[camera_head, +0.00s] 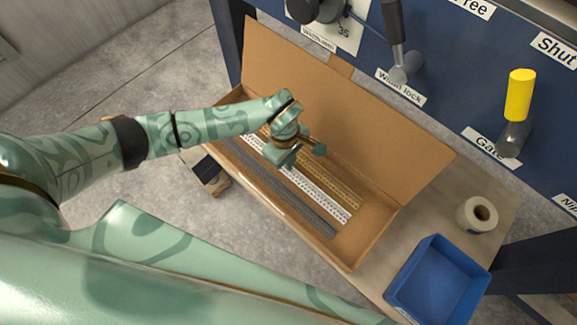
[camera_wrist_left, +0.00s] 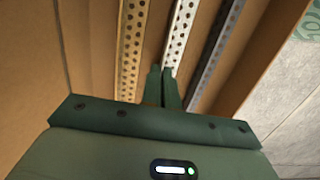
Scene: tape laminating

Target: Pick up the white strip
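The white strip (camera_head: 317,193) is long, narrow and perforated. It lies in an open cardboard box (camera_head: 374,240) between a tan strip (camera_head: 341,188) and a grey strip (camera_head: 310,218). My left gripper (camera_head: 292,154) is over the middle of the box and hides part of the white strip. In the left wrist view the two fingertips (camera_wrist_left: 162,70) are close together at the near visible part of the white strip (camera_wrist_left: 181,38). I cannot tell whether its edge is between them. My right gripper is not in view.
A blue bin (camera_head: 436,283) and a tape roll (camera_head: 477,214) stand right of the box on the bench. The raised cardboard lid (camera_head: 330,97) and a blue machine panel (camera_head: 440,110) with levers stand behind.

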